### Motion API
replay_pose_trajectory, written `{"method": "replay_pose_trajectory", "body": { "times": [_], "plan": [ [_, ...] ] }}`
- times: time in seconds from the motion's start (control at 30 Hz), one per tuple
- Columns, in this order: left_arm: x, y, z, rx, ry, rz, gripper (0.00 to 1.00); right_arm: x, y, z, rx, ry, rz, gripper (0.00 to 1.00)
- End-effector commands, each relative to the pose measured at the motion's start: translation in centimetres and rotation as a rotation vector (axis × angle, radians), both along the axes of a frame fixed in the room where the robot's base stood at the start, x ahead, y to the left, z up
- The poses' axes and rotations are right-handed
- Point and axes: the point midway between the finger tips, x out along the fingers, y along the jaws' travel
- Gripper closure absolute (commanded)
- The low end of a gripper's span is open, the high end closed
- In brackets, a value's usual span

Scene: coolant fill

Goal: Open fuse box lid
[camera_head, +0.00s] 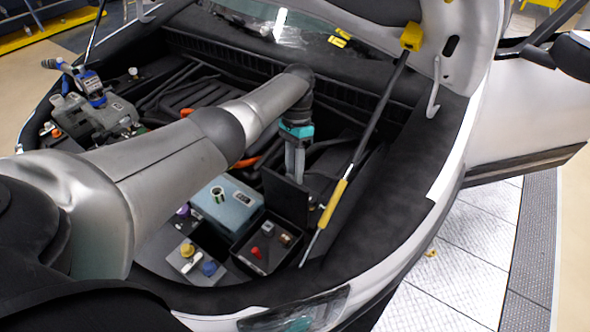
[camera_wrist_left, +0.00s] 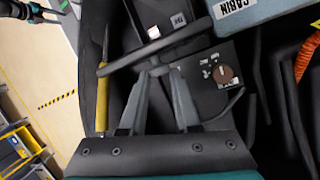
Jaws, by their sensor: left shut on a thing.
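The fuse box (camera_head: 238,250) is a black open-topped box at the front of the engine bay, with red and brown parts inside. Its black lid (camera_head: 283,194) stands raised, nearly upright, along the box's back side. My left gripper (camera_head: 295,176) points down and is shut on the lid's upper edge. In the left wrist view its fingertips (camera_wrist_left: 159,70) meet at the lid, seen edge-on as a dark bar (camera_wrist_left: 190,37). The lid hides part of the box interior there. A dark and teal part at that view's top left looks like my right gripper (camera_wrist_left: 52,14); its jaws are unclear.
A yellow-gripped hood strut (camera_head: 333,203) rises close to the right of the lid. A blue-grey reservoir (camera_head: 228,207) and a panel with yellow and blue caps (camera_head: 190,268) lie left of the box. The raised hood (camera_head: 455,45) is overhead.

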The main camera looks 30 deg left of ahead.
Motion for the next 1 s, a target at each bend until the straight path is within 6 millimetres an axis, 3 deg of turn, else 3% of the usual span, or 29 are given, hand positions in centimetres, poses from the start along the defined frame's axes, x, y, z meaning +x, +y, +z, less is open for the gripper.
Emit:
{"method": "replay_pose_trajectory", "body": {
  "times": [0.07,0.1,0.33,0.73,1.0],
  "plan": [
    [-0.7,0.8,-0.6,0.019,0.02,0.007,1.0,0.0,0.0,0.0,0.0,0.0,0.0,0.5],
    [-0.7,0.8,-0.6,0.019,0.02,0.007,0.66,0.0,0.0,0.0,0.0,0.0,0.0,0.5],
    [-0.5,0.6,-0.4,0.015,0.014,0.005,0.41,0.0,0.0,0.0,-0.001,0.0,0.0,0.5],
    [0.1,0.4,0.7,0.008,0.005,0.003,0.39,0.0,0.0,-0.1,-0.001,0.0,0.0,0.5],
    [1.8,1.1,6.0,0.009,0.005,0.004,0.39,0.0,0.0,-0.7,-0.001,0.0,0.0,0.5]
  ]
}}
